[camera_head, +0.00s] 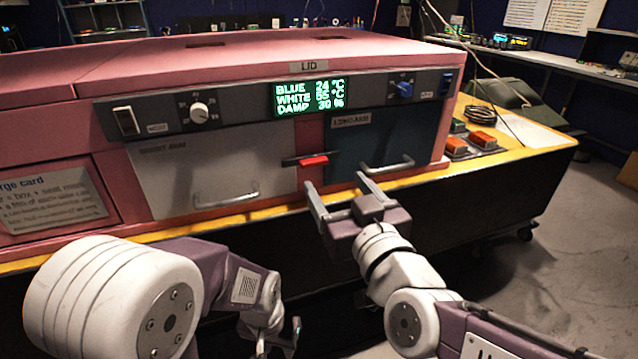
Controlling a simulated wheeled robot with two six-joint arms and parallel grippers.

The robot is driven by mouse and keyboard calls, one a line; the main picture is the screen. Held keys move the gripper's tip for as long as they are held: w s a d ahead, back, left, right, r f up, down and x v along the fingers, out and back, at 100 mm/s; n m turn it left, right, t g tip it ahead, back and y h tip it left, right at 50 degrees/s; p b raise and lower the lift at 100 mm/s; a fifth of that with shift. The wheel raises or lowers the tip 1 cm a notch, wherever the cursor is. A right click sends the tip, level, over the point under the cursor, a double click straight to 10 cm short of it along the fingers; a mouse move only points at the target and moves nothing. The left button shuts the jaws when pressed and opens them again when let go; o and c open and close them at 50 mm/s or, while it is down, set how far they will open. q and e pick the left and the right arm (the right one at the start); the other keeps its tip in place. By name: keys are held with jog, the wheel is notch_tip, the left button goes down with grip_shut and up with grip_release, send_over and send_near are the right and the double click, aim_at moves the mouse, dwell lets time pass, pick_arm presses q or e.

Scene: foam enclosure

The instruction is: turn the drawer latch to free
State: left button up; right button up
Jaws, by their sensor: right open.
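Each drawer has a bar handle, one on the white drawer (226,197) and one on the blue (388,165). Above are a display (309,96), knobs and switches. A yellow bench edge (470,165) runs below. Orange and green buttons (482,140) stand at right.

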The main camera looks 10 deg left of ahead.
aim_at(315, 163)
pick_arm(q)
notch_tip(315, 163, down, 8)
jog(key=b, duration=0.6)
pick_arm(e)
jog(key=x, duration=0.5)
jog(key=a+x, duration=0.1)
jog(key=x, duration=0.1)
jog(key=shift+a+r, duration=0.15)
pick_arm(q)
jog(key=shift+f, duration=0.1)
pick_arm(e)
jog(key=c, duration=1.4)
